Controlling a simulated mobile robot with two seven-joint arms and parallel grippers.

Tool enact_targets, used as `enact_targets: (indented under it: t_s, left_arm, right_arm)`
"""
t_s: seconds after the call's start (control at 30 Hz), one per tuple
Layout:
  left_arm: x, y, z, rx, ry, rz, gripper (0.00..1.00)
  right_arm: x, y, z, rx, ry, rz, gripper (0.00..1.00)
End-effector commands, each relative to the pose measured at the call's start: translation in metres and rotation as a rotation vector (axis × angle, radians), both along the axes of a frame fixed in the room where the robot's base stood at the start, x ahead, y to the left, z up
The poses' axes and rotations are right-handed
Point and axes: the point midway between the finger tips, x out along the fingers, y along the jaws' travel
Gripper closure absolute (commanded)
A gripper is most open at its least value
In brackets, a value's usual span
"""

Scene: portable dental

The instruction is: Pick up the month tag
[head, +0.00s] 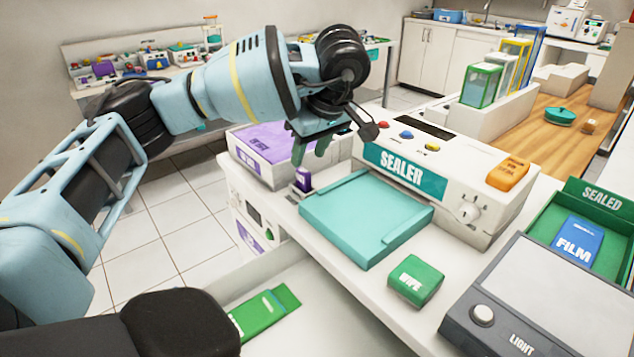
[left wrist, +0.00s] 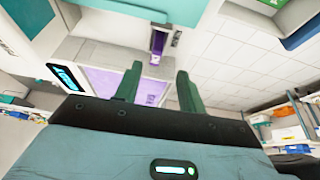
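A small purple tag with a white label (head: 303,180), which I take to be the month tag, stands at the left edge of the white counter, beside the teal tray. A purple piece (left wrist: 158,42) in a pale slot, apparently the same tag, shows in the left wrist view just beyond the fingertips. My left gripper (head: 312,155) points down close above the tag. In the left wrist view its two green fingers (left wrist: 158,72) are spread with nothing held between them. I cannot tell whether a fingertip touches the tag. My right gripper is not in view.
The white sealer (head: 400,165) stands right of the gripper, behind the teal tray (head: 365,220). A purple-topped box (head: 265,140) lies behind the gripper. A green block (head: 416,281), a light box (head: 540,300) and a green SEALED tray (head: 600,196) are to the right.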

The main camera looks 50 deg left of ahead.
Motion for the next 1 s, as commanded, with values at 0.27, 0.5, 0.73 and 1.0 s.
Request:
enact_targets:
  t_s: [0.27,0.5,0.73,1.0]
  left_arm:
    - [0.0,0.002,-0.009,-0.002,0.002,0.0,0.6]
    - [0.001,0.01,-0.026,-0.001,0.001,0.0,0.6]
    - [0.003,0.017,-0.038,0.0,0.003,0.001,0.6]
    - [0.007,0.031,-0.068,0.0,0.001,0.0,0.6]
  right_arm:
    - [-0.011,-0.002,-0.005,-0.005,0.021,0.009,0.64]
    - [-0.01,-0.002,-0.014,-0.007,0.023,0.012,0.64]
    - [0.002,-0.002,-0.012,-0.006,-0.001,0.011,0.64]
    - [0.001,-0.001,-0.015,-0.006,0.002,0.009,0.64]
